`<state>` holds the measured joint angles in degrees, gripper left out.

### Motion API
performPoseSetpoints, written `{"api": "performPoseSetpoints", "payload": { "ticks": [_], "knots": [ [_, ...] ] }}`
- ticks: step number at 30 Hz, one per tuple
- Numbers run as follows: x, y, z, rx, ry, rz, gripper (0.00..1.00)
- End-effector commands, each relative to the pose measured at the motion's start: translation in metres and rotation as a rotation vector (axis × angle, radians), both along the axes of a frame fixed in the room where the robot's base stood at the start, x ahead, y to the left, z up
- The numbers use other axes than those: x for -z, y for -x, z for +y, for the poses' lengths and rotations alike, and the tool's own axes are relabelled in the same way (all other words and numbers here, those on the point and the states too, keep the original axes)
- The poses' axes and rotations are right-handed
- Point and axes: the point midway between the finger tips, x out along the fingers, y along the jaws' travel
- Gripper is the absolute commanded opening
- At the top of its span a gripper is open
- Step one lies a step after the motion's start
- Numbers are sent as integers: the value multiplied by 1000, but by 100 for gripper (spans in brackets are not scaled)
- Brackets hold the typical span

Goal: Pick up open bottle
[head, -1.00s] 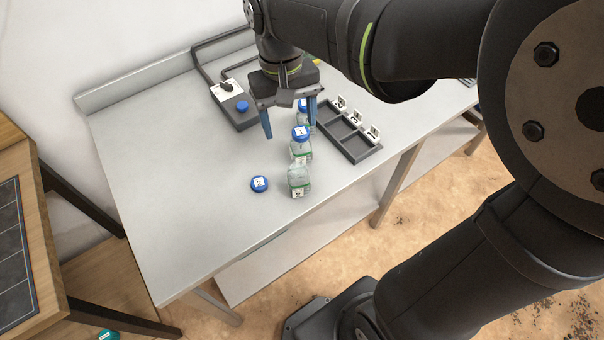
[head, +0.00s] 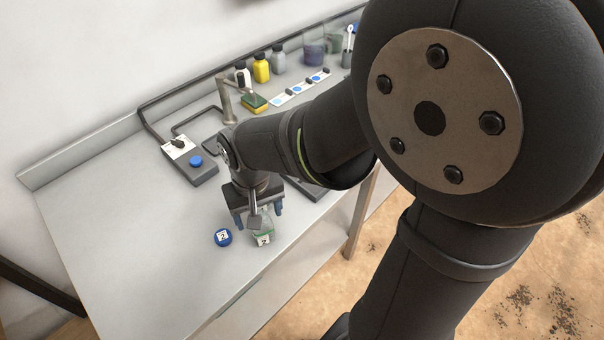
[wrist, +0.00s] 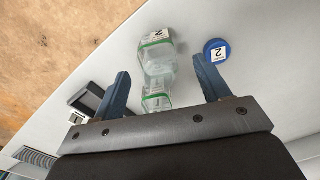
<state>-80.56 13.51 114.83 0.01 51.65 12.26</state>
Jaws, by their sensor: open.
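The open bottle (head: 263,236) is clear with a green band and a label 2. A second bottle (wrist: 156,99) shows nearer my gripper in the wrist view.
A control box with a blue button (head: 196,161) stands behind left. A dark tray (head: 312,188) is partly hidden behind my arm. A sponge (head: 254,101) and yellow bottle (head: 261,68) stand at the back. The bench's left side is clear.

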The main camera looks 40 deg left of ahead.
Motion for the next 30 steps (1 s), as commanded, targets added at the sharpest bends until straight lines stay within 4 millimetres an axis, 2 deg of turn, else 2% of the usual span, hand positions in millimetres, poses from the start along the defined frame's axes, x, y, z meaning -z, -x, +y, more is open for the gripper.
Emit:
{"api": "performPoseSetpoints", "payload": {
  "ticks": [5,15,24,30],
  "knots": [
    [12,-1,0,0,2,0,69],
    [52,-3,1,0,3,0,69],
    [55,-4,2,0,0,0,69],
    [55,-4,2,0,0,0,30]
  ]
}}
